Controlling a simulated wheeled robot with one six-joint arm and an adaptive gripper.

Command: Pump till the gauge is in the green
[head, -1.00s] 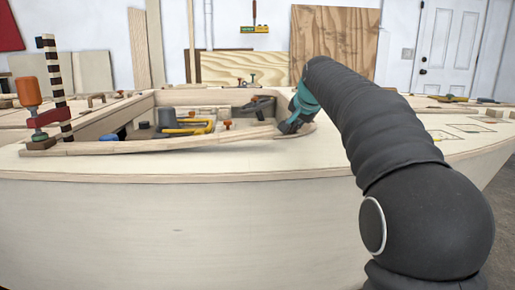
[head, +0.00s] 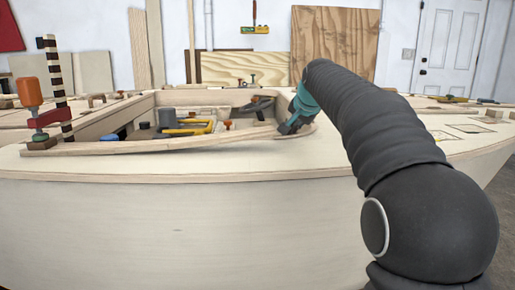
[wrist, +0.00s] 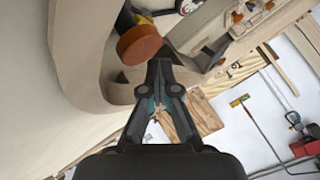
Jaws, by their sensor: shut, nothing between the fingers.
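My gripper (head: 284,130) is low at the right end of the hull's cockpit opening in the head view. In the wrist view its fingers (wrist: 160,66) are together and empty. An orange-brown round knob (wrist: 138,46) on a dark shaft is just left of the fingertips there; I cannot tell if they touch. A dark lever-like part (head: 258,104) lies in the cockpit left of my gripper in the head view. A partly cut-off round part with a pale face (wrist: 188,6) is at the top of the wrist view; I cannot tell whether it is the gauge, and no needle reads.
A pale wooden rim (head: 170,146) borders the cockpit's near side. Inside are a yellow-handled tool (head: 190,128) and a grey cylinder (head: 166,117). A clamp with an orange handle (head: 30,92) stands on the left deck. The right deck is mostly clear.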

